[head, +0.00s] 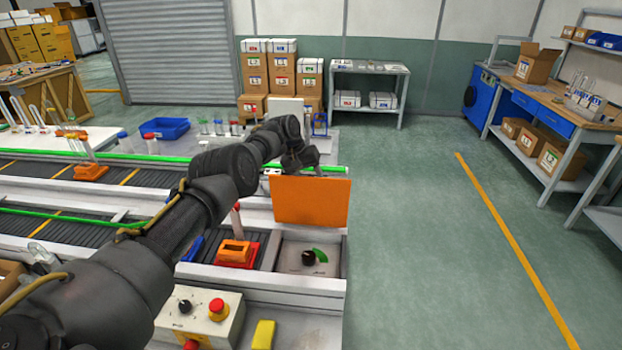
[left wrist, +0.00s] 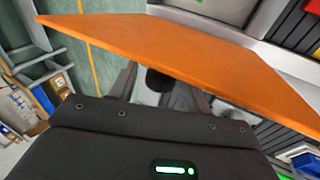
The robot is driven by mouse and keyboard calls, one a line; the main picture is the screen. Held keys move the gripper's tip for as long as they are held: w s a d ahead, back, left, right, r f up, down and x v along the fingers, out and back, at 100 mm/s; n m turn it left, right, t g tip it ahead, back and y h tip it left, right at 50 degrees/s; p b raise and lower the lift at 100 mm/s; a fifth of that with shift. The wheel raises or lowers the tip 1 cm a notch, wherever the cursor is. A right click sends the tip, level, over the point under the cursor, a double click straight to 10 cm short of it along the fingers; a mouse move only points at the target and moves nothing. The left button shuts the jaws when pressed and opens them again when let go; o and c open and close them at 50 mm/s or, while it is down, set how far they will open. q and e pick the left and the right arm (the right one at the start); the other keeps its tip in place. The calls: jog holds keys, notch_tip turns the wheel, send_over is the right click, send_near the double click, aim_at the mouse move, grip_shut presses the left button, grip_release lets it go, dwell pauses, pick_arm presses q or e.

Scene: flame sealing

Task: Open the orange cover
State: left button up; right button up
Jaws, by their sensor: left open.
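The orange cover (head: 312,202) stands raised, its flat face toward the head camera, at the end of the conveyor station. Below and in front of it is a panel with a black knob (head: 308,257) and a green mark. My left gripper (head: 302,162) is at the cover's upper edge, on its far side, and its fingertips are partly hidden. In the left wrist view the cover (left wrist: 190,50) spans the picture as a tilted orange plate close to my open fingers (left wrist: 160,85). I cannot tell whether they touch it. My right gripper is not in view.
An orange-and-red holder (head: 235,252) sits left of the knob panel. A control box (head: 200,312) with a red button and a yellow block (head: 263,335) are at the front. A blue bin (head: 165,128) and tube racks stand behind the conveyors. The floor at right is clear.

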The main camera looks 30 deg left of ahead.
pick_arm(q)
jog(key=p+v, duration=0.2)
jog(key=v, duration=0.2)
jog(key=shift+w+p, duration=0.2)
jog(key=shift+p, duration=0.15)
jog(key=v, duration=0.6)
jog(key=shift+s+r+b, duration=0.25)
jog(key=shift+r+b, duration=0.1)
jog(key=shift+a, duration=0.2)
